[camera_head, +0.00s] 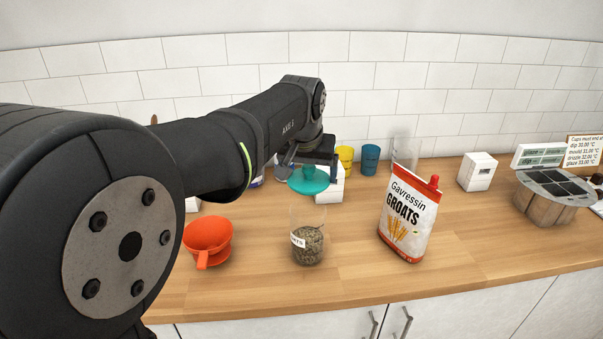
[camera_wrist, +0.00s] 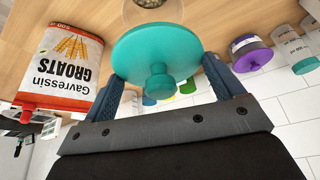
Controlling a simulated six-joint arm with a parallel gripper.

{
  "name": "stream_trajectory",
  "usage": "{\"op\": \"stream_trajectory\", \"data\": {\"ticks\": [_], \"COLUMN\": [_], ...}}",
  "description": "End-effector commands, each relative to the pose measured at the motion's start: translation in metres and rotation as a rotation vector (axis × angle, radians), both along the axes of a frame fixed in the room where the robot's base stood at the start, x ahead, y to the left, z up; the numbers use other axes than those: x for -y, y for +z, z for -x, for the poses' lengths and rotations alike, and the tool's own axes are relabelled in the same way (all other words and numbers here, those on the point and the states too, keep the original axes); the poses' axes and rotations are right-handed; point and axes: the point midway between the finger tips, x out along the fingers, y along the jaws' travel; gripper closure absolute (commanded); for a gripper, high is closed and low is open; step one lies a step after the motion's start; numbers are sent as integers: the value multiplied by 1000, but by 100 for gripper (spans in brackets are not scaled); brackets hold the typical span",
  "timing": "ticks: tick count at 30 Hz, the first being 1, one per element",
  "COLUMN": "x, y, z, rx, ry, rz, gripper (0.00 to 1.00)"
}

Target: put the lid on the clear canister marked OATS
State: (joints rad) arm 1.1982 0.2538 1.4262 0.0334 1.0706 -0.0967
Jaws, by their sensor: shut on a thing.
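My gripper (camera_wrist: 164,70) is shut on a teal round lid (camera_wrist: 157,52) with a knob, one finger on each side of its rim. In the head view the lid (camera_head: 308,180) is level, over the mouth of a clear canister (camera_head: 308,215). The canister stands upright, part filled with brownish grain. Its white label is turned partly away; only the end letters show, perhaps "ERS", and I cannot read OATS. In the wrist view the canister (camera_wrist: 153,12) is mostly hidden behind the lid.
A GROATS bag (camera_head: 409,218) stands right of the canister, an orange dripper (camera_head: 208,240) left. Yellow (camera_head: 345,158) and blue (camera_head: 370,158) cups and a clear vessel (camera_head: 404,152) stand behind. A purple-lidded jar (camera_wrist: 250,52) is near my gripper's right side. The front counter is clear.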

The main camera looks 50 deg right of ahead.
Motion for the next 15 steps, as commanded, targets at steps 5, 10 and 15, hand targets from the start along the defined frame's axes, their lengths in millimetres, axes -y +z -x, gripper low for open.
{"op": "stream_trajectory", "data": {"ticks": [5,10,15], "x": [0,0,0], "y": [0,-3,-15], "z": [0,-1,-1], "rx": [0,1,0], "ry": [0,-2,-2], "rz": [0,0,-1], "gripper": [59,59,59]}}
